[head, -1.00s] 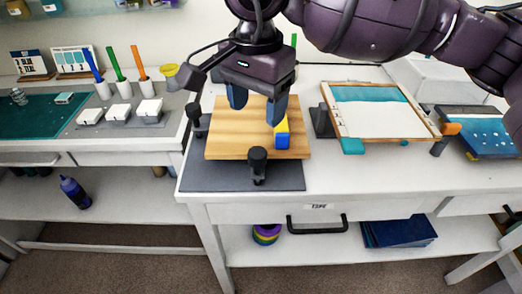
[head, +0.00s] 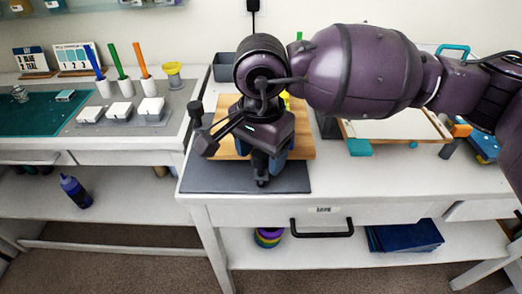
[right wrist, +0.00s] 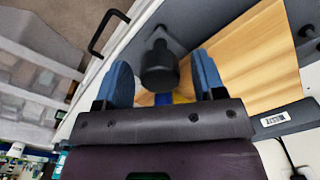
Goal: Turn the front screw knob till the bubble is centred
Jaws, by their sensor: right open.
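The front screw knob (right wrist: 159,66) is black and shows in the right wrist view between the two blue fingers of my right gripper (right wrist: 165,80). The fingers are apart, with a visible gap on each side of the knob. In the head view the right gripper (head: 268,168) is over the front edge of the wooden board (head: 228,142) and largely covers the knob. A blue and yellow piece, perhaps the level, is mostly hidden; a yellow part (head: 287,99) shows behind the gripper. The bubble cannot be seen. My left gripper is out of view.
The board stands over a dark grey mat (head: 215,178). Another black knob (head: 195,111) is at its left. A framed screen (head: 400,128) lies to the right. A left bench holds several white blocks and coloured pens. The white table front right of the mat is clear.

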